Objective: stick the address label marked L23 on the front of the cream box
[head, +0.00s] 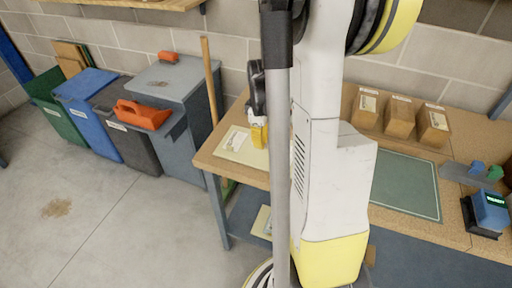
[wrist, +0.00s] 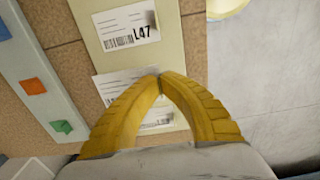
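A pale backing sheet with labels (head: 238,150) lies on the left end of the workbench; it also shows in the wrist view (wrist: 92,13). Its upper label reads L47 (wrist: 122,38) and has a dark raised tab at its right. A second white barcode label (wrist: 112,84) lies below it, its code hidden by my fingers. My gripper (wrist: 160,77) has its yellow fingertips together at that label's upper right corner, seemingly pinching its edge. In the head view my gripper (head: 259,136) is over the sheet. Three tan boxes (head: 399,118) stand at the bench's back; I cannot tell which is cream.
A green mat (head: 404,185) lies right of my arm, with a blue device (head: 489,210) beyond it. Several bins (head: 182,84) and a broom handle (head: 209,80) stand left of the bench. A grey strip with coloured squares (wrist: 45,105) runs beside the sheet. The left floor is mostly clear.

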